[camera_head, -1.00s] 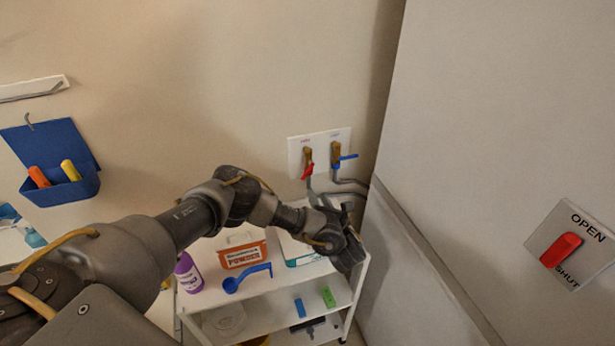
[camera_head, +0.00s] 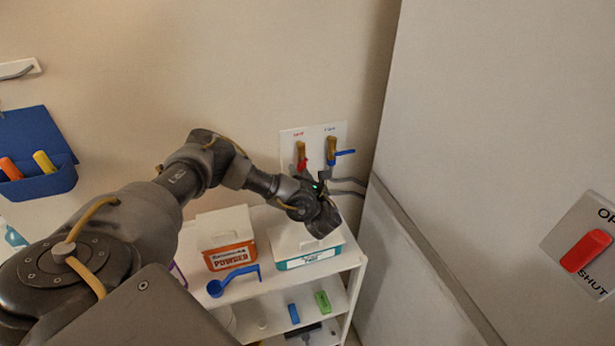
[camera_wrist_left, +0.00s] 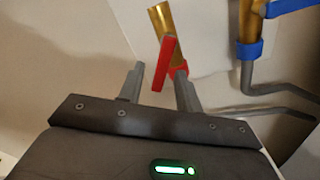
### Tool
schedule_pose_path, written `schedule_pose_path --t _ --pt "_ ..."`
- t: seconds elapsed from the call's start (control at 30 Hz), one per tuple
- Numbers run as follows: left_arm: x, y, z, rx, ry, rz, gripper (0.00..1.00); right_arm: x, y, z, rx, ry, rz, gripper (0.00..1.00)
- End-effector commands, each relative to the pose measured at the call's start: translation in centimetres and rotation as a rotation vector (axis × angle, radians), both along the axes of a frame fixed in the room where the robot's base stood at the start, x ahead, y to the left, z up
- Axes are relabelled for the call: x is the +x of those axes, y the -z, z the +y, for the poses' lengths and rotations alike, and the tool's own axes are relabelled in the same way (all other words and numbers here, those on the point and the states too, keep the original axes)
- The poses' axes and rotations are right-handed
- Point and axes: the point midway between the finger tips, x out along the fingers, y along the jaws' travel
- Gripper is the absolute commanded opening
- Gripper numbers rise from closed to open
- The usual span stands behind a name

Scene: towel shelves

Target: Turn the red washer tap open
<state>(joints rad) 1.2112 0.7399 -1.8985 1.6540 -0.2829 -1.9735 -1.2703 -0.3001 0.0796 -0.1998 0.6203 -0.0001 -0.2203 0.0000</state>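The red washer tap (camera_head: 301,162) is a brass tap with a red lever on a white wall plate (camera_head: 290,138); its lever points down, roughly along the pipe. In the left wrist view the red lever (camera_wrist_left: 164,64) stands near upright, slightly tilted. My left gripper (camera_wrist_left: 159,86) is open there, with the lever showing between its two fingertips, nearer the right one; contact cannot be told. In the head view my left gripper (camera_head: 322,182) is just below the taps, its fingers largely hidden. My right gripper is not in view.
A blue-lever tap (camera_head: 333,152) sits close on the right, with grey hoses (camera_head: 347,186) below. A white shelf cart (camera_head: 349,262) beneath holds a powder box (camera_head: 229,252), a white-lidded box (camera_head: 307,258) and a blue scoop (camera_head: 233,282). A red OPEN/SHUT lever (camera_head: 586,250) is on the right panel.

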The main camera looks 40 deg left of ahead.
Motion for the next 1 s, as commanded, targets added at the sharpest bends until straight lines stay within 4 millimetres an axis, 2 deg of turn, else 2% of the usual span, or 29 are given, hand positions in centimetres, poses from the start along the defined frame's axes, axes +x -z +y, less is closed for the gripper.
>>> schedule_pose_path --t 0.3,0.57,0.6,1.0 --pt "0.18 -0.03 0.07 -0.001 0.003 0.0 0.35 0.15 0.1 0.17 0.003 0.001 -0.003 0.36" --pt "0.16 -0.03 0.09 0.0 0.002 0.0 0.02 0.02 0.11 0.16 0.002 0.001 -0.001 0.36" --pt "0.16 -0.03 0.09 0.0 0.002 0.0 0.0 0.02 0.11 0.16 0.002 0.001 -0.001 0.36" --pt "0.29 0.3 0.07 -0.039 0.0 -0.057 0.0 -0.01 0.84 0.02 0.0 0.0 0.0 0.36"
